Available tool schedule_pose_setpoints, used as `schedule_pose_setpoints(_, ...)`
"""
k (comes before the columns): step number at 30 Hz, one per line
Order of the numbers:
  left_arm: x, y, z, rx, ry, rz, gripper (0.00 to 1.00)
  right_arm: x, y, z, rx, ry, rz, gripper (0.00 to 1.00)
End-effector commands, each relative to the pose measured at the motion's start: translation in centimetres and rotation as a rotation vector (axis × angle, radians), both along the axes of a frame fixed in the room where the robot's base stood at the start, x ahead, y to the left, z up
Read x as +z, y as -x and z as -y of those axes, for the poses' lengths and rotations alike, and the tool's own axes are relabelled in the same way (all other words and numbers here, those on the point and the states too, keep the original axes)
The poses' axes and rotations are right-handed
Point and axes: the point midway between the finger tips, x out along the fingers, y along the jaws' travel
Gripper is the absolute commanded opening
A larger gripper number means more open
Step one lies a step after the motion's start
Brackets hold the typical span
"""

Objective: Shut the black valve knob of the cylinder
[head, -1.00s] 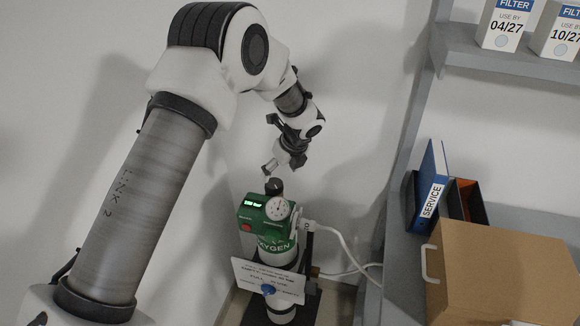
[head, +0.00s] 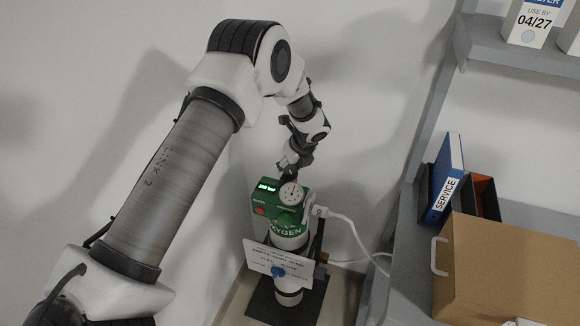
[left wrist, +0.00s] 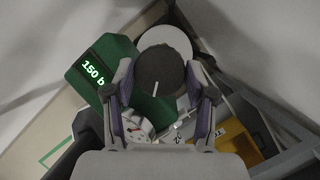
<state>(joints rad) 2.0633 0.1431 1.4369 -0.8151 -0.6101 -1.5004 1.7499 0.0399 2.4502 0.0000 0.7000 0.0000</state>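The green-topped oxygen cylinder (head: 287,240) stands upright on a dark base, with a round gauge (head: 291,194) and a red button. Its black valve knob (left wrist: 161,72) shows in the left wrist view, round, with a white line pointing down toward my palm. In the head view the knob is largely hidden behind my left gripper (head: 288,172), which is right above the valve. In the left wrist view my left gripper (left wrist: 160,92) has one finger on each side of the knob, apparently with slim gaps. My right gripper is not in view.
The green display (left wrist: 93,71) reads 150 b, cut off. A white hose (head: 350,232) runs right. A shelf with a cardboard box (head: 510,265) and blue SERVICE binder (head: 447,180) stands right; walls are behind.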

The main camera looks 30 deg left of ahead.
Motion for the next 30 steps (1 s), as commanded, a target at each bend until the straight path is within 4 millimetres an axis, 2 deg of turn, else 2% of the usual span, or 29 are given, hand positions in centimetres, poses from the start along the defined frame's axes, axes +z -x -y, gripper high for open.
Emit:
schedule_pose_setpoints(11, -0.21, 0.09, 0.0, 0.014, 0.001, -0.003, 0.21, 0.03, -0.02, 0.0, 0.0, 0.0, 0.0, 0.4)
schedule_pose_setpoints(17, -0.2, 0.07, -0.01, 0.078, 0.001, -0.003, 0.21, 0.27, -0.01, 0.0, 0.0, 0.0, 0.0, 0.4)
schedule_pose_setpoints(30, -0.4, -0.07, -0.04, 0.423, 0.002, -0.005, 0.21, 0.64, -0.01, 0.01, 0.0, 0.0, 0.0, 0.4)
